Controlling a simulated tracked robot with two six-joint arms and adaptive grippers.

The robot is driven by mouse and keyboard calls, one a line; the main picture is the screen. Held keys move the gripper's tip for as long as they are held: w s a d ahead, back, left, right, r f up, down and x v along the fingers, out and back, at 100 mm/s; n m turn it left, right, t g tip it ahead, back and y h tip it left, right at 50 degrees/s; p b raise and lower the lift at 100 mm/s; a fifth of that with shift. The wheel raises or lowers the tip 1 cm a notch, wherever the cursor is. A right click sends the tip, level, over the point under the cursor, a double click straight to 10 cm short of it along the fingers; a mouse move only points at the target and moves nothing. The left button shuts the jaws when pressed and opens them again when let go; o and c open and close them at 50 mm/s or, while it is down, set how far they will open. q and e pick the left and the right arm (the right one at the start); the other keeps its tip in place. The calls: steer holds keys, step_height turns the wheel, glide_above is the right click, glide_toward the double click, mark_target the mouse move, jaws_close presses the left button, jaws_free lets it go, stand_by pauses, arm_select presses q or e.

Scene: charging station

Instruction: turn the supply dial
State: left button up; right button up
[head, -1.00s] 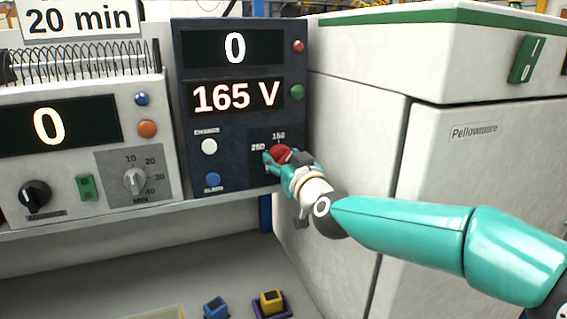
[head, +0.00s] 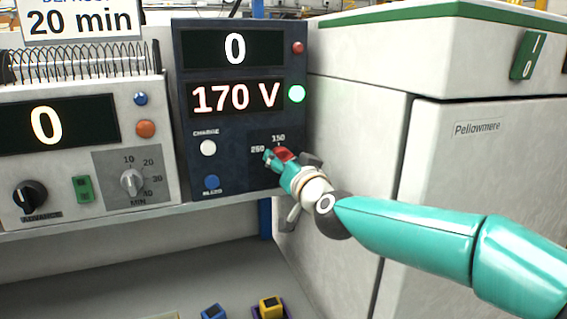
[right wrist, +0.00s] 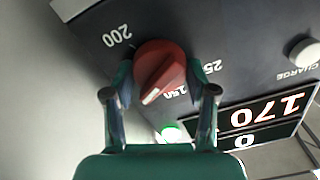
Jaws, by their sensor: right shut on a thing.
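The supply dial (head: 283,153) is a red knob low on the dark blue supply panel (head: 237,130). It also shows in the right wrist view (right wrist: 160,74), with a pale pointer mark by the 150 label and 200 and 250 labels around it. My right gripper (head: 278,160) is shut on the dial, with one finger on each side of it in the right wrist view (right wrist: 160,92). The panel's displays read 0 and 170 V, and its green lamp (head: 297,94) is lit. My left gripper is not in view.
A beige unit (head: 80,150) with a display, knobs and buttons stands left of the panel. A large white cabinet (head: 480,190) stands close on the right. Below the shelf are a blue block (head: 213,312) and a yellow block (head: 270,306).

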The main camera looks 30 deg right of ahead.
steer(key=o, duration=1.2)
steer(key=shift+c, duration=0.2)
steer(key=v, duration=1.2)
